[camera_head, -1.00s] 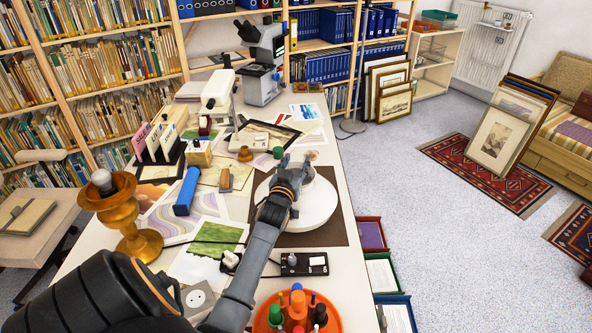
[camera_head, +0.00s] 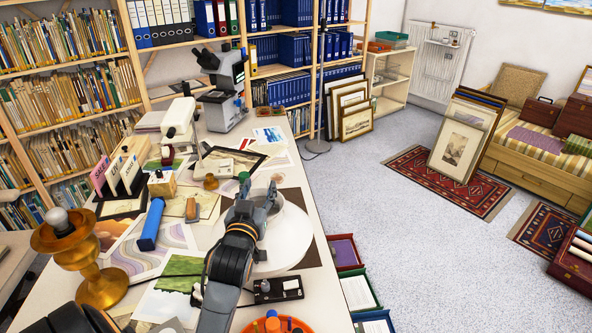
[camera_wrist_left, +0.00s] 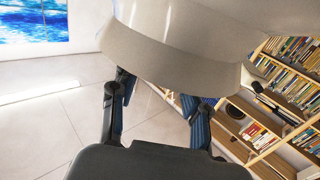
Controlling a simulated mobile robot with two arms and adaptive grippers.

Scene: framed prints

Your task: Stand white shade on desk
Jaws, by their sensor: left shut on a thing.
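The white shade (camera_head: 287,243) is a wide pale cone over the dark mat (camera_head: 297,199) on the desk (camera_head: 314,289). Its wide part faces down in the head view; I cannot tell whether its rim touches the mat. My left gripper (camera_head: 262,199) reaches over the desk and is shut on the shade near its narrow upper part, which the gripper partly hides. In the left wrist view the pale shade (camera_wrist_left: 185,45) fills the top, with the left gripper's fingers (camera_wrist_left: 160,100) just beside it. My right gripper is not in view.
A power strip (camera_head: 278,291) and an orange round tray (camera_head: 290,323) are near the shade's front. A gold lamp base (camera_head: 78,255), blue roll (camera_head: 151,224) and prints crowd the left. A microscope (camera_head: 226,85) stands behind. Open floor (camera_head: 400,255) lies right.

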